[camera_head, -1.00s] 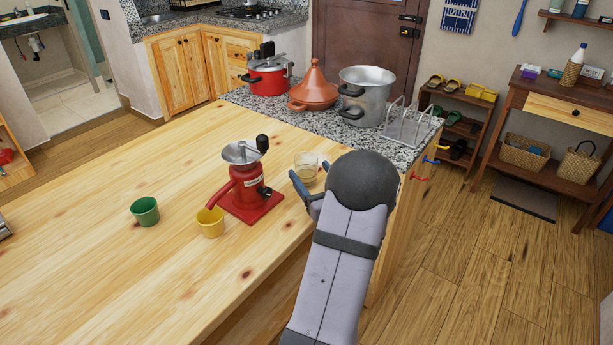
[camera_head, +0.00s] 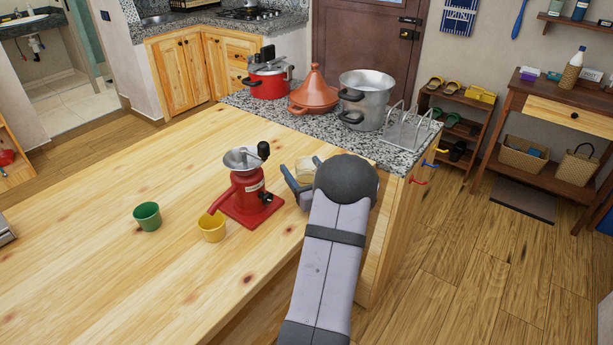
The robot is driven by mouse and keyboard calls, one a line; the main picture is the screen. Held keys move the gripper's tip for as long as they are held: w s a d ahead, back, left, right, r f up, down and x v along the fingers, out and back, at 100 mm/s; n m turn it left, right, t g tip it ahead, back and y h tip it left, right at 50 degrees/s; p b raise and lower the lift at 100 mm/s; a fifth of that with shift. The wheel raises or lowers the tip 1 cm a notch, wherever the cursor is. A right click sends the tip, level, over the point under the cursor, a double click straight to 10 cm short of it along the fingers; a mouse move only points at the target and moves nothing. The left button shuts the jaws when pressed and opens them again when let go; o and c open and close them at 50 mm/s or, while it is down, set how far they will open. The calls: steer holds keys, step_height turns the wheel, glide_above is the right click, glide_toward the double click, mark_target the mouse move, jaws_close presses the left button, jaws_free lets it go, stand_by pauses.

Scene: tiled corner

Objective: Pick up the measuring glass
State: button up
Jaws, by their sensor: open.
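The measuring glass (camera_head: 304,170) is a small clear vessel with a yellowish tint. It stands on the wooden table (camera_head: 110,270), right of the red grinder and close to the granite edge. My gripper (camera_head: 294,184) is open, with its blue-grey fingers at the near side of the glass. My arm hides the lower right part of the glass and part of the gripper. I cannot tell whether the glass is between the fingers or touching them.
A red grinder (camera_head: 247,192) with a metal hopper stands just left of my gripper. A yellow cup (camera_head: 212,228) and a green cup (camera_head: 147,216) stand farther left. A tagine (camera_head: 314,92), a steel pot (camera_head: 364,100) and a wire rack (camera_head: 408,130) stand behind. The table's front left is clear.

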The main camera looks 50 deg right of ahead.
steer(key=shift+w+d, duration=0.2)
steer(key=shift+w, duration=0.25)
steer(key=c, duration=1.2)
steer(key=shift+c, duration=0.2)
steer(key=shift+r, duration=0.15)
